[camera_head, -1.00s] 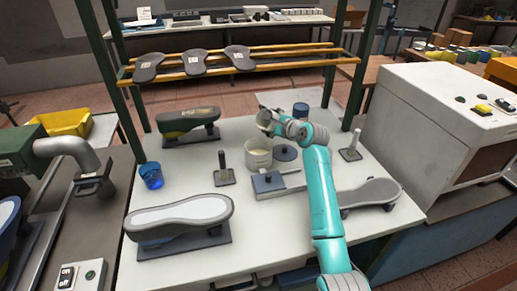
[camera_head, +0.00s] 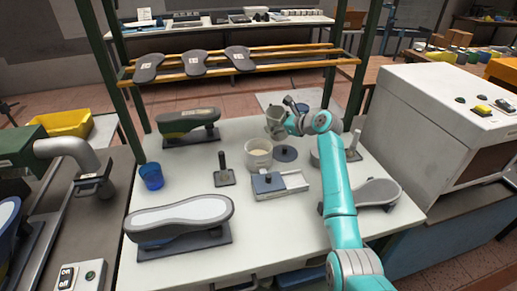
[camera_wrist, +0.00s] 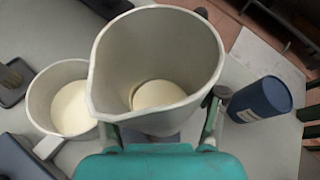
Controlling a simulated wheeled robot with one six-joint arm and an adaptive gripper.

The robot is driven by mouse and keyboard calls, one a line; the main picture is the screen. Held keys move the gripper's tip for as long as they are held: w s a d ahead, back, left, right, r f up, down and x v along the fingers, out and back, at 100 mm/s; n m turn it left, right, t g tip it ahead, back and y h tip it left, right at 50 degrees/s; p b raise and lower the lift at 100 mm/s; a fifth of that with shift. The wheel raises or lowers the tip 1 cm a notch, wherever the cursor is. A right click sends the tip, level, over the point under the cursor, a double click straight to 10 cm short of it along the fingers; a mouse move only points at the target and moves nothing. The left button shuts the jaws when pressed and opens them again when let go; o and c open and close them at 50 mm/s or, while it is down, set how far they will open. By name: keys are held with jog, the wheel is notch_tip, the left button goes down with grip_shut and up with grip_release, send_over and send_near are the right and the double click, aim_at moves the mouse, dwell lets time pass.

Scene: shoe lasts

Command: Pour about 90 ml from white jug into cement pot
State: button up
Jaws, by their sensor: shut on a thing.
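The white jug (camera_head: 275,118) is held near the back of the white table. My gripper (camera_head: 291,122) is shut on it, with one finger on each side in the wrist view. In that view the jug (camera_wrist: 110,60) looks roughly upright, with cream liquid at its bottom and its spout toward the left. The cement pot (camera_head: 259,158), a pale round pot with a side handle, stands on the table just in front of the jug. Its cream contents (camera_wrist: 72,108) show in the wrist view, left of the jug. I see no stream between them.
A dark round lid (camera_head: 286,153) lies right of the pot. A blue cylinder (camera_wrist: 262,98) stands right of the jug. A blue cup (camera_head: 151,176) and shoe lasts (camera_head: 180,215) are at left.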

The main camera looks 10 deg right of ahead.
jog(key=shift+w+d+f+m+g+y, duration=0.15)
jog(key=shift+d+f+m+y, duration=0.15)
jog(key=shift+f, duration=0.25)
jog(key=shift+w+d+f+m+g+y, duration=0.1)
jog(key=shift+f+m+y, duration=0.15)
jog(key=shift+f+m, duration=0.25)
jog(key=shift+w+d+f+m+g+y, duration=0.15)
jog(key=shift+f+m+y, duration=0.15)
jog(key=shift+f, duration=0.25)
